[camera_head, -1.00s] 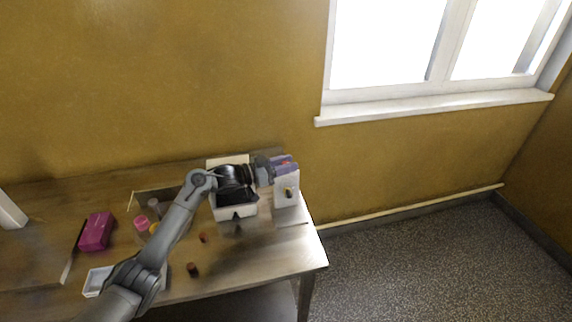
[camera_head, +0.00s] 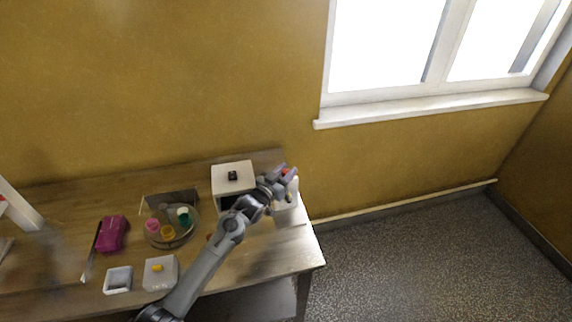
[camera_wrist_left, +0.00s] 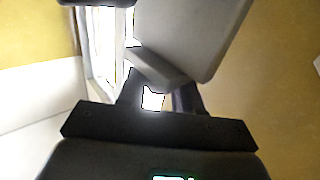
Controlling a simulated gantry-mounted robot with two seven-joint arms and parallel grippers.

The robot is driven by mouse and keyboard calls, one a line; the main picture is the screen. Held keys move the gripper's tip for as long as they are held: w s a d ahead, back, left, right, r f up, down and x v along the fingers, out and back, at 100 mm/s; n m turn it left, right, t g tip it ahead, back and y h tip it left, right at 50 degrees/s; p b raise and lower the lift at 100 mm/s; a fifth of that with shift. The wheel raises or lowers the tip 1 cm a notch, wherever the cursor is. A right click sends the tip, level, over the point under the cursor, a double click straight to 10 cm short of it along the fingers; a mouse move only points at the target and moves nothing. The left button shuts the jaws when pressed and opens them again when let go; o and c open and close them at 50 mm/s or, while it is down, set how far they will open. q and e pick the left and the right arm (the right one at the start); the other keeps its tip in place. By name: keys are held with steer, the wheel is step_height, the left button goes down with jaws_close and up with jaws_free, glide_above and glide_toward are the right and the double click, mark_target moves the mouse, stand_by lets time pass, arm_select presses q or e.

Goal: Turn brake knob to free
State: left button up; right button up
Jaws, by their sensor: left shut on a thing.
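My left gripper (camera_head: 283,173) is at the right end of the table, above the white upright panel (camera_head: 292,203). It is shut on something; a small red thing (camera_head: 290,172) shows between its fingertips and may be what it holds. A small dark knob (camera_head: 289,196) shows on the front of the panel, partly hidden by the wrist. I cannot tell which part is the brake knob. In the left wrist view a large grey finger (camera_wrist_left: 190,35) fills the top and the held thing is not clear. My right gripper is not in view.
A white box (camera_head: 233,172) with a black knob stands left of the gripper. A round tray (camera_head: 160,242) holds several coloured pieces. A white block with a yellow knob (camera_head: 157,268), a small white dish (camera_head: 118,280) and a magenta box (camera_head: 112,235) lie further left.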

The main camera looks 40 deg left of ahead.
arm_select(q)
steer(key=n+y, duration=0.2)
steer(key=y, duration=0.1)
steer(key=shift+d+r+g, duration=0.1)
steer(key=shift+d+g, duration=0.05)
steer(key=shift+g, duration=0.15)
steer(key=n+g+y, duration=0.1)
steer(key=y, duration=0.1)
steer(key=shift+w+n+y, duration=0.1)
steer(key=shift+n+y, duration=0.3)
steer(key=n+g+y+b, duration=0.1)
steer(key=n+g+y, duration=0.1)
steer(key=y, duration=0.1)
steer(key=shift+f+n, duration=0.2)
steer(key=shift+n, duration=0.2)
steer(key=n+g+y+b, duration=0.3)
steer(key=g+y+b, duration=0.1)
steer(key=shift+f+n+y, duration=0.1)
steer(key=shift+n+y, duration=0.2)
steer(key=shift+n+g+y+b, duration=0.4)
steer(key=shift+n+g+b, duration=0.2)
steer(key=shift+g+b, duration=0.45)
steer(key=shift+r, duration=0.2)
steer(key=o, duration=0.9)
steer(key=shift+a, duration=0.2)
steer(key=shift+d, duration=0.1)
